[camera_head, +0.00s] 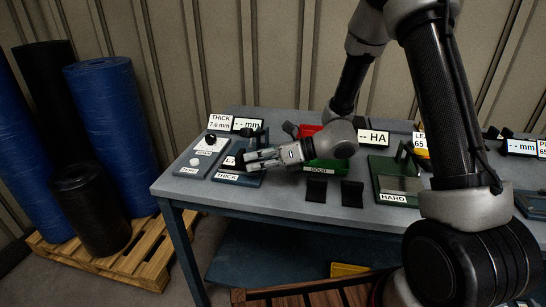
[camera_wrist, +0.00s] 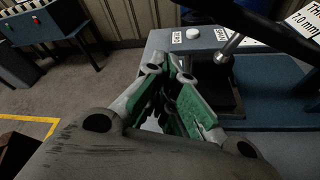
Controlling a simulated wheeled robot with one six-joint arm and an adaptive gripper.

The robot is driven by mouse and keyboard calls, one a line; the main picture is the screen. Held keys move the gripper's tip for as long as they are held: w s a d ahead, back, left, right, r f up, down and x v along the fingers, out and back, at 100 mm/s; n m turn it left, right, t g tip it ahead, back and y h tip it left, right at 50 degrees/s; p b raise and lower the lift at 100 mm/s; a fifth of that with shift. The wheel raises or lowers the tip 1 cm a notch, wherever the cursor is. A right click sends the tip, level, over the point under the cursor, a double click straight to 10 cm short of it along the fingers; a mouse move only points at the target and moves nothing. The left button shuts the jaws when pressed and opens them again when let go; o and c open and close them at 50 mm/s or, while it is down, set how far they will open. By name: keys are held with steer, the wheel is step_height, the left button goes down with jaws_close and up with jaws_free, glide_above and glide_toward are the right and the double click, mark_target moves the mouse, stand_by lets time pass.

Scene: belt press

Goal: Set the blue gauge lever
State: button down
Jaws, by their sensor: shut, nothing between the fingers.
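The blue thickness gauge (camera_head: 226,180) stands at the left end of the table, with a THICK label on its front. In the wrist view its blue base (camera_wrist: 275,112) lies at the right, with a dark plate beside my fingers. A bright metal rod (camera_wrist: 231,44), which looks like part of the lever, rises just right of my fingertips. The lever's handle end is not clear. My gripper (camera_head: 246,160) is shut and empty, low over the gauge, its fingers pointing left. It also shows in the wrist view (camera_wrist: 179,68); I cannot tell whether it touches the gauge.
A grey panel with a white button (camera_head: 193,162) and black knob (camera_head: 211,139) stands left of the gauge. A THICK 7.0 mm card (camera_head: 221,122) and a display (camera_head: 247,125) stand behind. A green GOOD bin (camera_head: 325,166) and green hardness tester (camera_head: 394,183) are to the right.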

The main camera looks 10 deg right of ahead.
steer(key=r, duration=0.1)
steer(key=w+r, duration=0.1)
steer(key=r, duration=0.1)
steer(key=shift+w+d+r, duration=0.2)
steer(key=shift+d+r, duration=0.15)
steer(key=shift+r, duration=0.15)
steer(key=w+d+r+m+g+y, duration=0.2)
steer(key=w+d+r+m, duration=0.2)
steer(key=w+r+m, duration=0.3)
steer(key=shift+w+d+r+m+g+y, duration=0.2)
steer(key=shift+w+r+m+g+y, duration=0.15)
steer(key=shift+w+r, duration=2.4)
steer(key=shift+s+r, duration=0.15)
steer(key=shift+r, duration=0.1)
